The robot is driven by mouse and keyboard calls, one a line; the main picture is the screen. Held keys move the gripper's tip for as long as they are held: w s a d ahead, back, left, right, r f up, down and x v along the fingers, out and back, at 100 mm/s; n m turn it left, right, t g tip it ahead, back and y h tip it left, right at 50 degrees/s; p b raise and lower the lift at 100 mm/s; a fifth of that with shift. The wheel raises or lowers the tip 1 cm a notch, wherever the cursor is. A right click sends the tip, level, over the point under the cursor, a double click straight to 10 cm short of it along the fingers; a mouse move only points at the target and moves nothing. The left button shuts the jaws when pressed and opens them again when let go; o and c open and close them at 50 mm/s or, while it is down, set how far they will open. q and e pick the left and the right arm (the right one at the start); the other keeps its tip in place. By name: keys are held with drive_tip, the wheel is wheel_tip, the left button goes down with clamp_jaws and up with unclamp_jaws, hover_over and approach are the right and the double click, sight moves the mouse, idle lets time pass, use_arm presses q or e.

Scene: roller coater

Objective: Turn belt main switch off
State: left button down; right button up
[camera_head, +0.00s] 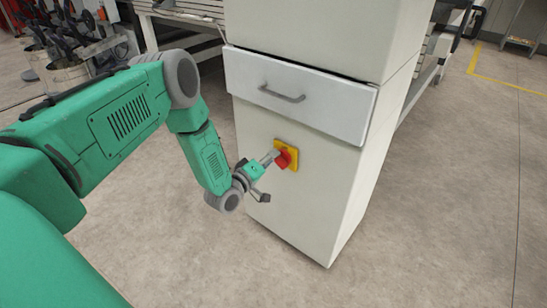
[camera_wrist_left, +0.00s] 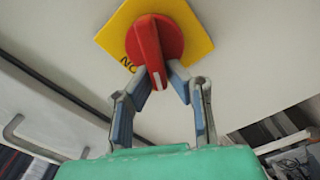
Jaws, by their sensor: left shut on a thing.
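The belt main switch is a red rotary knob (camera_head: 282,159) on a yellow plate (camera_head: 291,150), mounted on the front of a white cabinet (camera_head: 300,205) below its drawer. In the left wrist view the red knob (camera_wrist_left: 160,40) fills the top middle, on the yellow plate (camera_wrist_left: 192,22) with the letters "ON" partly showing. My left gripper (camera_head: 270,158) is at the knob. In the left wrist view its two fingers (camera_wrist_left: 160,80) close around the knob's handle, one on each side. My right gripper is not in view.
A drawer (camera_head: 325,106) with a grey handle (camera_head: 282,93) sits above the switch. Racks (camera_head: 190,15) stand behind the cabinet, and bins (camera_head: 68,75) stand at the far left. The floor (camera_head: 440,200) to the right is clear.

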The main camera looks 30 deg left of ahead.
use_arm(q)
drive_tip(key=n, duration=0.1)
drive_tip(key=f+n+b, duration=0.1)
drive_tip(key=n, duration=0.1)
drive_tip(key=shift+s+a+f, duration=0.1)
drive_tip(key=shift+s+f, duration=0.15)
drive_tip(key=shift+f, duration=0.05)
drive_tip(key=shift+f+n+b, duration=0.2)
drive_tip(key=shift+n+b, duration=0.4)
drive_tip(key=shift+n, duration=0.7)
drive_tip(key=c, duration=1.6)
unclamp_jaws()
drive_tip(key=shift+w+r, duration=0.1)
drive_tip(key=shift+r, duration=0.05)
drive_tip(key=s, duration=0.8)
drive_tip(key=s+a, duration=0.1)
drive_tip(key=s, duration=0.3)
